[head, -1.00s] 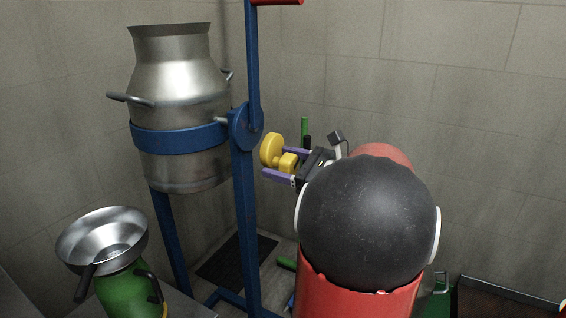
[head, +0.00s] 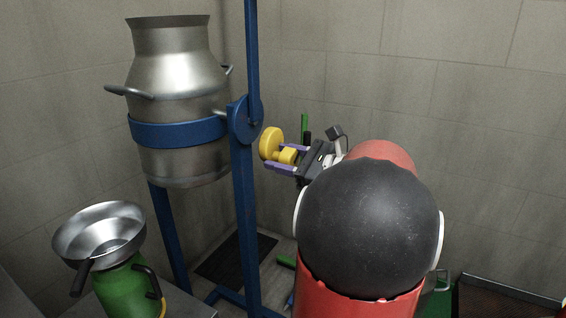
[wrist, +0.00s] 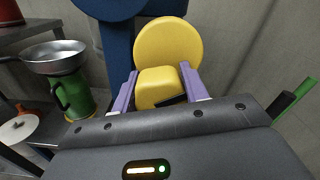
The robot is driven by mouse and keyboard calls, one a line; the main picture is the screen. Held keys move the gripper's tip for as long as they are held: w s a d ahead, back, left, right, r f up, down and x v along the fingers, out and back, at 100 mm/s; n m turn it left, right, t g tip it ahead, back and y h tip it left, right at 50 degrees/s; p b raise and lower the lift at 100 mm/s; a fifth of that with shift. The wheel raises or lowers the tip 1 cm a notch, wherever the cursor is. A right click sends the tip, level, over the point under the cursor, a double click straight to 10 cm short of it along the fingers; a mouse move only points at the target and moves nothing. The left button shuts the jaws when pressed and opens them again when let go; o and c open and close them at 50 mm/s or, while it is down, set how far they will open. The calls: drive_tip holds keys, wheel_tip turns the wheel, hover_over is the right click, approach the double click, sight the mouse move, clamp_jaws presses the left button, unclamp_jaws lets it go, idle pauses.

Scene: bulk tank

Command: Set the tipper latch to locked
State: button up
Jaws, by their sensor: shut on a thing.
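The yellow tipper latch, a round disc with a blocky knob (head: 270,143), sits at the blue stand's post beside the pivot plate. It also shows in the wrist view as a yellow disc (wrist: 168,48) with the knob in front. My gripper (head: 285,156) has its purple fingers on either side of the knob and is shut on it; the fingers also show in the wrist view (wrist: 158,88). The blue tipper stand (head: 243,190) holds a steel milk can (head: 175,75) upright in a blue band. I cannot read any lock marking on the latch.
A dark floor grate (head: 237,258) lies behind the stand. The tiled wall (head: 480,120) closes off the back. A blue lever rises from the pivot plate (head: 247,119).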

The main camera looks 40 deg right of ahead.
sight(294, 162)
drive_tip(key=n+b, duration=0.4)
drive_tip(key=b, duration=0.1)
drive_tip(key=n+b, duration=0.2)
drive_tip(key=b, duration=0.1)
drive_tip(key=shift+a+f, duration=0.1)
drive_tip(key=shift+f, duration=0.3)
drive_tip(key=n+b, duration=0.3)
drive_tip(key=shift+r+n+b, duration=0.2)
drive_tip(key=shift+n+b, duration=0.9)
drive_tip(key=shift+b, duration=0.15)
drive_tip(key=o, duration=1)
drive_tip(key=shift+r, duration=0.1)
drive_tip(key=shift+s, duration=0.1)
drive_tip(key=v, duration=0.7)
drive_tip(key=shift+s+p, duration=0.3)
drive_tip(key=shift+d, duration=0.2)
